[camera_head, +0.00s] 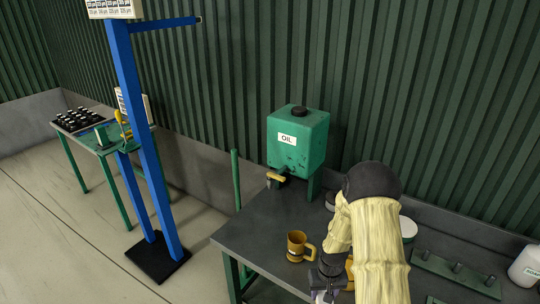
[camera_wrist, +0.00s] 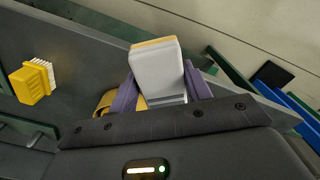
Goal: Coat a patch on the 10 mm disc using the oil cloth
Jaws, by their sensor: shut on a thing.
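My gripper (camera_wrist: 160,90) has purple fingers and is shut on a pale block with a yellow edge (camera_wrist: 156,66) in the wrist view. I cannot tell whether this block is the oil cloth. In the head view my gripper (camera_head: 326,288) is low at the bottom edge, over the front of the dark workbench (camera_head: 260,235). What it holds is mostly cut off there. A green oil tank (camera_head: 305,152) labelled OIL stands at the back of the bench, with a tap at its lower left. I cannot make out the 10 mm disc in either view.
A yellow mug (camera_head: 297,245) stands left of my arm. A white-topped round container (camera_head: 408,229), a pegged green rack (camera_head: 450,272) and a soap bottle (camera_head: 526,268) are to the right. A yellow brush (camera_wrist: 32,82) shows in the wrist view. A blue post (camera_head: 140,130) stands left.

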